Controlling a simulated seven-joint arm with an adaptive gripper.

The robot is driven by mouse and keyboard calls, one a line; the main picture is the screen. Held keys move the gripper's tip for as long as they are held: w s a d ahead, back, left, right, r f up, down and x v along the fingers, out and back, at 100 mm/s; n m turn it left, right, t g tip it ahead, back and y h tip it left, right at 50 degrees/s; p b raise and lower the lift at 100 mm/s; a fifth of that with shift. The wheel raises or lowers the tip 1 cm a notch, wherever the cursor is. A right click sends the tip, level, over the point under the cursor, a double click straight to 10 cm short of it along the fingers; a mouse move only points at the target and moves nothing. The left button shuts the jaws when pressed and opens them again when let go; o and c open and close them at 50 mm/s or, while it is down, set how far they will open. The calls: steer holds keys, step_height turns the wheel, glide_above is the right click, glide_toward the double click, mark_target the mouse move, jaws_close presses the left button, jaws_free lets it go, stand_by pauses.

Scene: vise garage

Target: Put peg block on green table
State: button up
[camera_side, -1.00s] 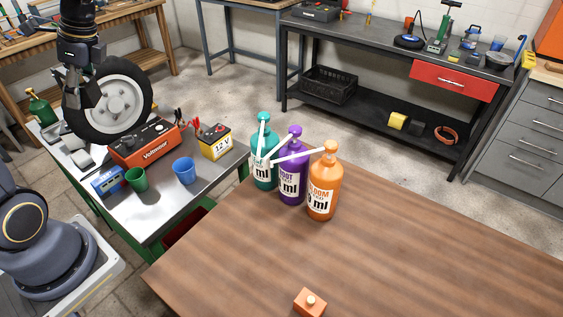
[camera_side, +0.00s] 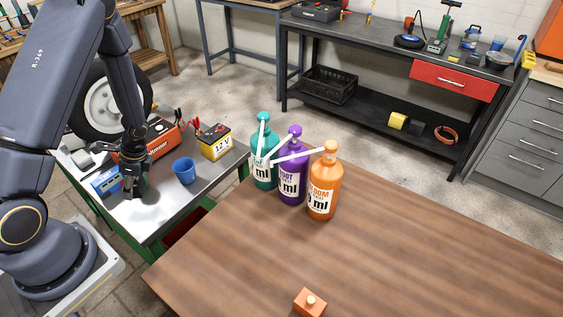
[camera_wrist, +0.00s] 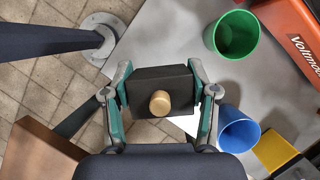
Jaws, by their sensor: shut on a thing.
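My gripper (camera_side: 134,184) is low over the near left part of the green table (camera_side: 158,219), which has a grey top and green legs. In the wrist view, its fingers (camera_wrist: 160,86) are shut on the sides of a dark peg block (camera_wrist: 145,82) with a round wooden peg. I cannot tell whether the block touches the tabletop. An orange peg block (camera_side: 310,303) with a pale peg sits on the brown table's front edge.
A yellow battery (camera_side: 215,142) stands farther back. Three spray bottles (camera_side: 292,170) stand on the brown table (camera_side: 400,240).

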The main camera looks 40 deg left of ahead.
mark_target(142, 210)
step_height(142, 210, down, 9)
steer(key=shift+r, duration=0.1)
stand_by(0.3)
steer(key=o, duration=1.2)
steer(key=w+d+r+n+t, duration=0.1)
steer(key=w+d+r, duration=0.15)
steer(key=r, duration=0.65)
steer(key=w+d+r+n+t, duration=0.15)
steer(key=d+r, duration=0.25)
steer(key=r, duration=0.4)
steer(key=w+d+r+n+t, duration=0.1)
steer(key=w+d+r+n, duration=0.15)
steer(key=r, duration=0.65)
steer(key=s+d+r+n+t+h, duration=0.1)
steer(key=s+d+r, duration=0.2)
steer(key=d+r, duration=0.1)
steer(key=s+d+r+n+t+h, duration=0.1)
steer(key=s+d+r+n+t, duration=0.1)
steer(key=r, duration=0.4)
steer(key=s+d+r+n+t+h, duration=0.1)
steer(key=s+d+r+n+t, duration=0.1)
steer(key=d+r, duration=0.3)
steer(key=shift+s+d+r, duration=0.2)
steer(key=shift+s+d, duration=0.7)
